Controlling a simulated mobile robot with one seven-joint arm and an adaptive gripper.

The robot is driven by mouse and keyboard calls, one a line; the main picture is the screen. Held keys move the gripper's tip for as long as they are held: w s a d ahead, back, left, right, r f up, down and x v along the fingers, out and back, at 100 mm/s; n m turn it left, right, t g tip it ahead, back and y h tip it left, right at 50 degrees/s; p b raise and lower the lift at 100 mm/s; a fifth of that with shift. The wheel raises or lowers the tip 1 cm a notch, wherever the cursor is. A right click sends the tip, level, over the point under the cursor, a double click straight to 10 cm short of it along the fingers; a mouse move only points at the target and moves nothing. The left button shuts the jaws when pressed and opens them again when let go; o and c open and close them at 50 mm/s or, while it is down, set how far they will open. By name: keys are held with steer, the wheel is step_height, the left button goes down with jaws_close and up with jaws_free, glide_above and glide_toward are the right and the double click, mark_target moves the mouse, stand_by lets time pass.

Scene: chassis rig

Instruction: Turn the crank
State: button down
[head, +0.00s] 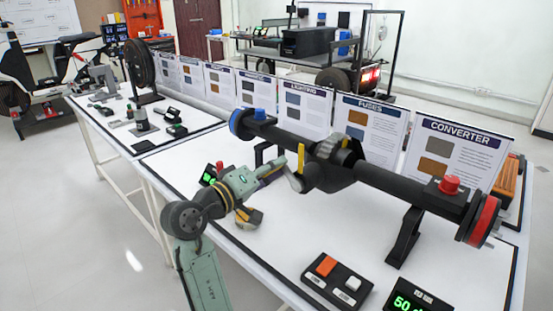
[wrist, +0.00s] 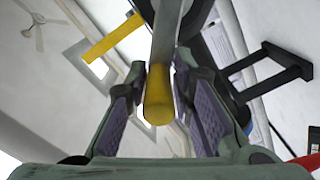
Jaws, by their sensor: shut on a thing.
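The crank (head: 295,180) is a grey arm on the front of a black axle assembly (head: 375,176) in the head view. My gripper (head: 280,167) reaches it from the left. In the wrist view the crank's yellow-ended handle (wrist: 159,100) lies between the two purple-padded fingers of my gripper (wrist: 160,95), which are shut on it. A yellow upright piece (head: 301,158) stands by the crank, and a yellow bar (wrist: 110,40) shows at upper left in the wrist view. The exact finger contact is partly hidden in the head view.
The axle has a blue left end (head: 236,121) and a red right end (head: 484,221), on black stands. A switch box (head: 336,284) and a green "50" display (head: 413,302) sit at the front. Signs (head: 455,165) line the back.

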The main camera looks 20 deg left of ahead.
steer(key=shift+w+r+n+p, duration=0.1)
steer(key=shift+r+n+p, duration=0.05)
steer(key=shift+n+p, duration=0.2)
stand_by(0.4)
steer(key=c, duration=1.7)
jaws_free()
steer(key=shift+d, duration=0.1)
steer(key=shift+o, duration=1.1)
steer(key=shift+a+f, duration=0.2)
steer(key=v, duration=1.2)
steer(key=shift+r, duration=0.1)
steer(key=shift+c, duration=0.2)
